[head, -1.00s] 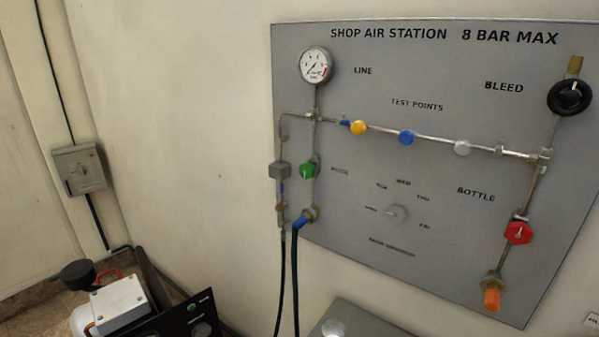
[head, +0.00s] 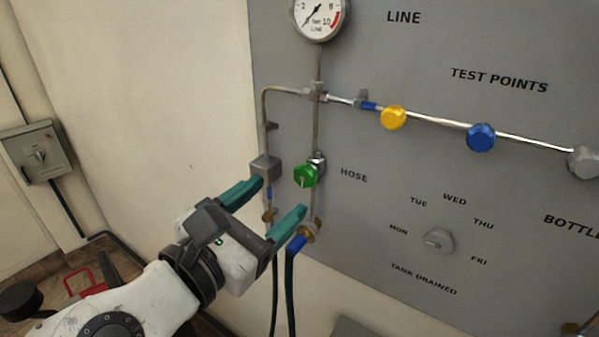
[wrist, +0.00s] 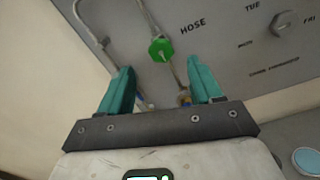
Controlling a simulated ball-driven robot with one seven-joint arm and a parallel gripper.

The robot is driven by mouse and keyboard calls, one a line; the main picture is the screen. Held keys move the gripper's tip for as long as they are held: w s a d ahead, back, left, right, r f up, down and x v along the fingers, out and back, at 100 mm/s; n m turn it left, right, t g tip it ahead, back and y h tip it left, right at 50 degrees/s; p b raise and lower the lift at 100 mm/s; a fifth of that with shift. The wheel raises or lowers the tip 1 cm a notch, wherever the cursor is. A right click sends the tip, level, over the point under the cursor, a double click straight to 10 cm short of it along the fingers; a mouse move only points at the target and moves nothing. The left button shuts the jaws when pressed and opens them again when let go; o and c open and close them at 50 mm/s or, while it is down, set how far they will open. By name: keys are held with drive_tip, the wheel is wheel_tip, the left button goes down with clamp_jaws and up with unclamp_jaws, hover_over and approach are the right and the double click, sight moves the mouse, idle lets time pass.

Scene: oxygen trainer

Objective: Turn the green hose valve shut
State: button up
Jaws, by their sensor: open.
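The green hose valve (head: 305,176) is a small green knob on the vertical pipe left of the word HOSE on the grey panel. It also shows in the wrist view (wrist: 161,50), ahead of the fingers and roughly between them. My gripper (head: 276,197) has teal fingers spread apart with nothing between them. In the head view the fingertips are in front of the panel, one to the left of the green knob and one just below it. No contact with the knob shows.
The pressure gauge (head: 319,14) is above the valve. A grey block (head: 265,168) on the parallel pipe is close to the left finger. A blue hose fitting (head: 297,243) is below the knob. Yellow (head: 393,118) and blue (head: 481,137) knobs sit to the right, with a dial (head: 438,241) lower down.

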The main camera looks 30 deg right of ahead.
sight(303, 177)
drive_tip(key=x, duration=0.7)
drive_tip(key=shift+w+d+p, duration=0.1)
drive_tip(key=shift+d+p, duration=0.1)
drive_tip(key=shift+p, duration=0.15)
drive_tip(key=c, duration=1.1)
